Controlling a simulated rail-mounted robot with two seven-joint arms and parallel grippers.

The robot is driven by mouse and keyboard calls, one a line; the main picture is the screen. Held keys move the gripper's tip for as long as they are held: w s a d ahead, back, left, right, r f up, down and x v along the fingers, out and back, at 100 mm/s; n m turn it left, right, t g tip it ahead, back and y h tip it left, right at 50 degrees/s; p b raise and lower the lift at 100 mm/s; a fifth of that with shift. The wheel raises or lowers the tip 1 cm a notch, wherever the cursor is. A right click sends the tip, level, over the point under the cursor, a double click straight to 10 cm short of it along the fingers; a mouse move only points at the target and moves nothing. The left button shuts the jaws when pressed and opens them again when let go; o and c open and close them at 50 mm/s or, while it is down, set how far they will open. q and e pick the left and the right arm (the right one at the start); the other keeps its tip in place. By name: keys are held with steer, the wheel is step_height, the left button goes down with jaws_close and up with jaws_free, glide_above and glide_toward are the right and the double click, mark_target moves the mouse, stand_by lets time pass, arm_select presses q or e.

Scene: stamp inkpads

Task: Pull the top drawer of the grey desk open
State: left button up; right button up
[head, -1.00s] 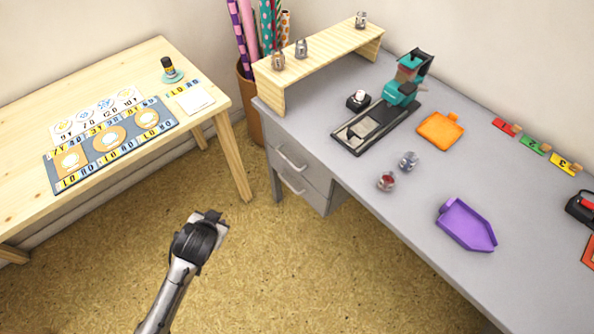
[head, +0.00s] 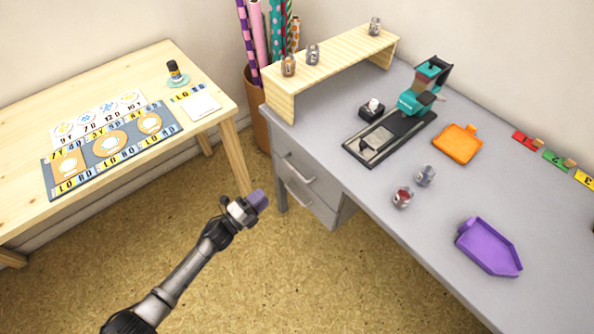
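The grey desk (head: 420,215) stands on the right with two drawers at its left end. The top drawer (head: 308,172) looks closed and has a pale bar handle (head: 299,168). The lower drawer (head: 312,201) has a similar handle and also looks closed. My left gripper (head: 262,199) is in front of the drawers, left of the handles and apart from them in the picture. Its purple-grey tip points toward the desk. I cannot make out a gap between its fingers. My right gripper is out of view.
A wooden table (head: 95,90) with a patterned mat stands on the left. A bin (head: 257,110) of paper rolls is between table and desk. A wooden riser (head: 340,60), stamp press (head: 425,90), orange tray (head: 457,145) and purple tray (head: 488,248) are on the desk. Floor (head: 290,280) is clear.

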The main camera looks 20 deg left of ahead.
mark_target(295, 171)
arm_select(q)
steer(key=shift+m+h, duration=0.6)
steer(key=shift+m, duration=0.3)
steer(key=b+x, duration=0.1)
steer(key=x, duration=0.3)
steer(key=b+x, duration=0.2)
steer(key=x, duration=0.3)
steer(key=b+x, duration=0.1)
steer(key=x, duration=0.4)
steer(key=shift+s+d+r, duration=0.25)
steer(key=shift+r, duration=0.05)
steer(key=shift+c, duration=0.2)
steer(key=c, duration=0.3)
jaws_close()
